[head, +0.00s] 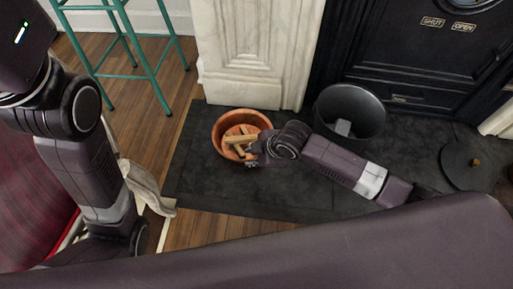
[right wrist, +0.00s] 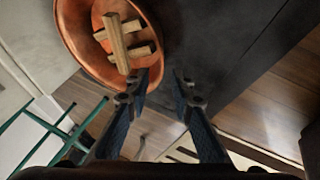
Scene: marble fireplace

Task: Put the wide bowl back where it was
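The wide bowl (head: 222,122) is copper-orange and stands on the dark hearth, in front of the white fireplace pillar. It holds several wooden pieces (head: 238,142). In the right wrist view the bowl (right wrist: 75,45) fills the upper left, with the wood (right wrist: 122,42) inside. My right gripper (head: 254,160) is at the bowl's near right edge. One fingertip overlaps the bowl's rim and the other is over the hearth; contact cannot be told. My left gripper is out of view.
A dark grey bucket (head: 378,108) stands on the hearth right of the bowl. A round dark lid with a knob (head: 460,174) lies farther right. A teal stool (head: 150,72) stands on the wooden floor at the left. The hearth's near left part is clear.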

